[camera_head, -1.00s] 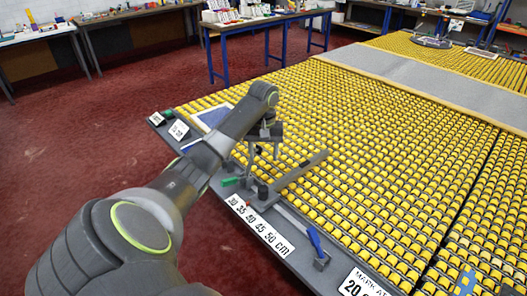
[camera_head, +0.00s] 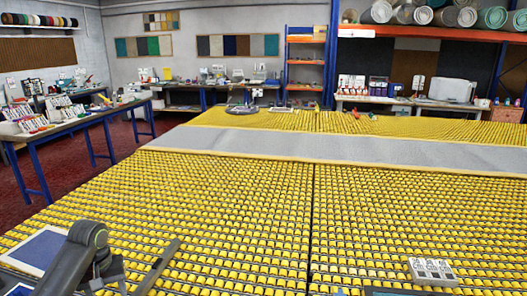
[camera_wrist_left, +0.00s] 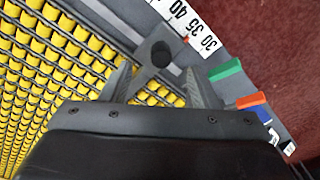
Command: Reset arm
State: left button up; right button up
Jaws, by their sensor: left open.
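My left arm shows at the lower left of the head view, and its gripper (camera_head: 104,274) is partly cut off by the bottom edge. In the left wrist view the two ridged fingers of my left gripper (camera_wrist_left: 158,84) stand apart with nothing gripped. A dark round knob (camera_wrist_left: 161,53) on a grey bar shows beyond and between the fingertips; I cannot tell how close it is. The grey bar (camera_head: 158,266) also shows beside the gripper in the head view. My right gripper is not in view.
The table of yellow rollers (camera_head: 230,200) fills the foreground, crossed by a grey strip (camera_head: 330,148). A small white labelled block (camera_head: 432,270) sits at right. Green (camera_wrist_left: 225,70) and orange (camera_wrist_left: 251,101) handles lie along the table edge. A blue-legged side table (camera_head: 80,122) stands at left.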

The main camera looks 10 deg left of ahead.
pick_arm(q)
jog(key=s+d+f+m+t, duration=0.1)
jog(key=s+d+f+m, duration=0.1)
jog(key=s+d+f, duration=0.4)
jog(key=s+d+f+m, duration=0.2)
jog(key=s+d+f, duration=0.3)
jog(key=s, duration=0.4)
jog(key=s+d+r+m+t+y, duration=0.15)
jog(key=s+d, duration=0.25)
jog(key=s, duration=1)
notch_tip(320, 180, down, 25)
jog(key=a, duration=0.2)
jog(key=s+d+f+g+h+b, duration=0.1)
jog(key=s+f, duration=1.4)
jog(key=f, duration=0.1)
jog(key=shift+d+f, duration=0.15)
jog(key=shift+d, duration=0.25)
